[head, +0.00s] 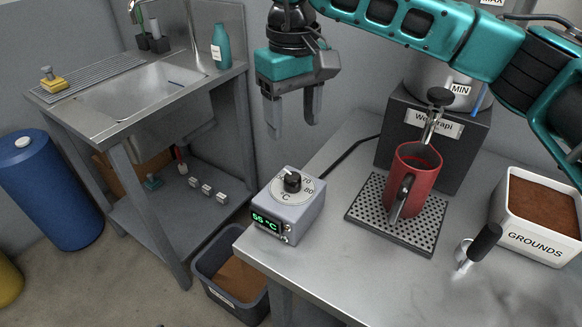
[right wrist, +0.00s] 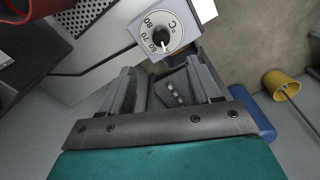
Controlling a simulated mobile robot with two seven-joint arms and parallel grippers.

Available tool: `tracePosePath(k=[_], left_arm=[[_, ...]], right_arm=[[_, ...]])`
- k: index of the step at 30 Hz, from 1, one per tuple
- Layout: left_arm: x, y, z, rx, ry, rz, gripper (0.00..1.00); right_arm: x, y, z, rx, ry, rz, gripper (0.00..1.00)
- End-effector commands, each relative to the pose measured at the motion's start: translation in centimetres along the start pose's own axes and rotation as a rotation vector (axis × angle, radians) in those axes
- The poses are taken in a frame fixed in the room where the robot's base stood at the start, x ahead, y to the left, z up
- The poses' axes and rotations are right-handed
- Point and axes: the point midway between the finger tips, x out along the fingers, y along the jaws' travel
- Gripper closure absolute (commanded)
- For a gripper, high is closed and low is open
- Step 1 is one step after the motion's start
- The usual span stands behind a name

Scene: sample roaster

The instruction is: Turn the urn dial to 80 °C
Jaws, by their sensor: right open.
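The urn dial is a black knob (head: 292,182) on a white scale on top of a small grey control box (head: 288,213). The scale shows 70, 80 and °C, and the green display (head: 266,223) reads 55 °C. In the right wrist view the dial (right wrist: 161,36) is at the top, beyond the fingertips, with 60, 70 and 80 visible. My right gripper (head: 294,112) is open and empty, pointing down above the box and apart from the knob; its fingers also show in the right wrist view (right wrist: 160,82). The left gripper is not in view.
A red mug (head: 413,180) stands on a drip tray (head: 365,210) before the urn (head: 440,85). A portafilter handle (head: 484,243) and a grounds bin (head: 535,240) are at right. A cable runs behind the box. A sink bench (head: 60,105) stands left; a grey bin (head: 215,262) is below.

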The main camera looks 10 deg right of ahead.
Motion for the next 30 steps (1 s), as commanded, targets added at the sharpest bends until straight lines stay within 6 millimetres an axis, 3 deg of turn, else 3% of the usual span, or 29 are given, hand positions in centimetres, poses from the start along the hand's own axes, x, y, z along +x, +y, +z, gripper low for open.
tracePosePath(k=[9, 15, 21, 30], left_arm=[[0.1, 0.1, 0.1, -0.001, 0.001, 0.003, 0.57], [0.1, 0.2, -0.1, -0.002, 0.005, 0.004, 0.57], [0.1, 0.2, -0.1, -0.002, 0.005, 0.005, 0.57], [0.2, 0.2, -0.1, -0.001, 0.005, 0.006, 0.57]], right_arm=[[6.6, -0.1, 0.1, 0.001, -0.006, -0.005, 0.38], [10.0, -0.2, 0.1, 0.001, -0.004, -0.006, 0.38], [11.6, -0.2, 0.1, 0.0, -0.002, -0.007, 0.38], [11.9, -0.2, 0.1, 0.0, -0.001, -0.006, 0.38]])
